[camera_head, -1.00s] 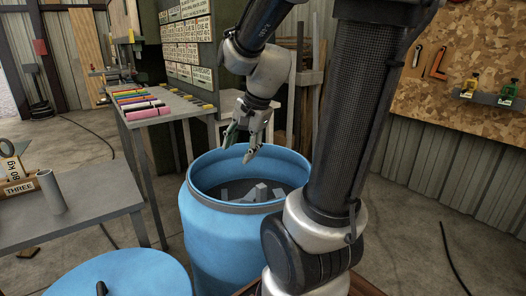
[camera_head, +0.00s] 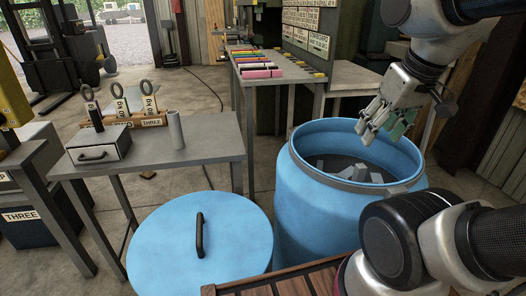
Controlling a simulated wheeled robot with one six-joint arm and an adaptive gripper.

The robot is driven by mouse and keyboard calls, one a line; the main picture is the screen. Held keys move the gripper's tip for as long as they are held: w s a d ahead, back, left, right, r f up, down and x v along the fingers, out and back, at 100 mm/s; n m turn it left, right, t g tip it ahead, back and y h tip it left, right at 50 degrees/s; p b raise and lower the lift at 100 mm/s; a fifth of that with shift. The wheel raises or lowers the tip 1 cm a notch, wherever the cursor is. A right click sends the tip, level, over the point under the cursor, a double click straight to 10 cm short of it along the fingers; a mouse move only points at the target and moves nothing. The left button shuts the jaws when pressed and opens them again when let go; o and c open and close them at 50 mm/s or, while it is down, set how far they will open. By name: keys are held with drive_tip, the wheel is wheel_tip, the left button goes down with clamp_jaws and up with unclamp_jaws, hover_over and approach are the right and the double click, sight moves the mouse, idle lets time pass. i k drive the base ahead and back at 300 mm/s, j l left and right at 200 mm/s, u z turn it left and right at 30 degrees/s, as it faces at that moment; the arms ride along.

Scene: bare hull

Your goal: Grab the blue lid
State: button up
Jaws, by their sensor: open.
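The blue lid (camera_head: 165,250) is a round flat disc with a dark upright handle (camera_head: 200,234) near its middle. It lies at the lower left of centre, left of the open blue barrel (camera_head: 300,205). What holds the lid up is hidden. My gripper (camera_head: 378,122) is open and empty, over the barrel's opening at the upper right, well apart from the lid. Grey blocky pieces (camera_head: 350,170) lie inside the barrel.
A grey table (camera_head: 205,152) behind the lid bears a grey cylinder (camera_head: 176,130) and a small drawer box (camera_head: 98,146). A wooden slatted surface (camera_head: 285,284) is at the bottom. A bench with coloured bars (camera_head: 258,66) stands behind.

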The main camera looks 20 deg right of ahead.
sight(193, 241)
drive_tip(key=k+j+u, duration=0.1)
drive_tip(key=u, duration=0.25)
drive_tip(key=k+j+u, duration=0.15)
drive_tip(key=u, duration=0.2)
drive_tip(key=j+u, duration=0.15)
drive_tip(key=u, duration=0.2)
drive_tip(key=k, duration=0.05)
